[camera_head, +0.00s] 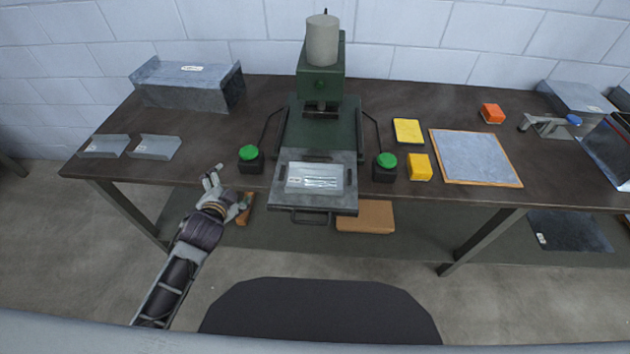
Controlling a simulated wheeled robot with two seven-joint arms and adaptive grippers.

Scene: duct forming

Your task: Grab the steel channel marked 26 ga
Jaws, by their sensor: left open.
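A large grey steel channel (188,88) with a white label on top stands at the back left of the table. Two small steel pieces with upturned edges, one on the left (104,146) and one on the right (154,147), lie in front of it near the table's left end. The lettering on the labels is too small to read, so I cannot tell which is marked 26 ga. My left gripper (229,193) is open and empty at the table's front edge, right of and nearer than the small pieces, touching none of them. My right gripper is out of view.
A green press (320,85) stands mid-table, with a plate in its front tray (316,197) and green buttons (250,153) (386,160) either side. Yellow blocks (419,167), a grey sheet (474,157), an orange block (492,113) and metal parts lie right. Bare tabletop (205,135) lies left of the press.

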